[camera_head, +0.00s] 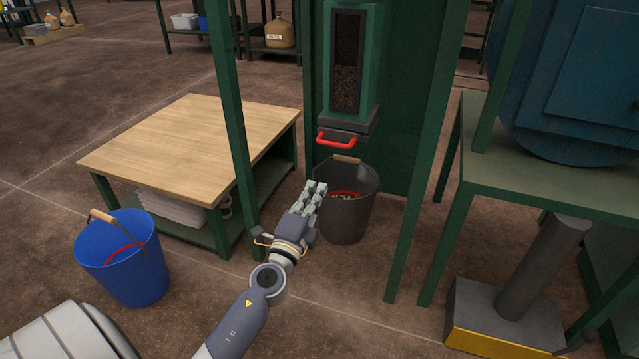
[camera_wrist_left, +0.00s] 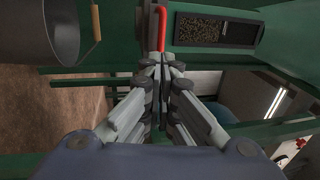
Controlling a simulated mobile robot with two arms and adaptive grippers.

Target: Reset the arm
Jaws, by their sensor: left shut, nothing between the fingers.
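My left gripper (camera_head: 316,190) reaches forward in the middle of the head view, shut and empty, with its fingertips at the left side of the dark grey bucket (camera_head: 347,218). In the left wrist view the closed fingertips (camera_wrist_left: 165,62) point towards a red handle (camera_wrist_left: 162,28), with a gap I cannot judge. In the head view that red handle (camera_head: 336,139) is on the slide under the green chute, above the bucket. My right gripper is not in view.
The green frame has posts left (camera_head: 232,130) and right (camera_head: 420,165) of the bucket. A wooden-topped table (camera_head: 190,140) and a blue bucket (camera_head: 125,262) stand on the left. A green stand (camera_head: 560,185) is on the right. Open floor lies in front.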

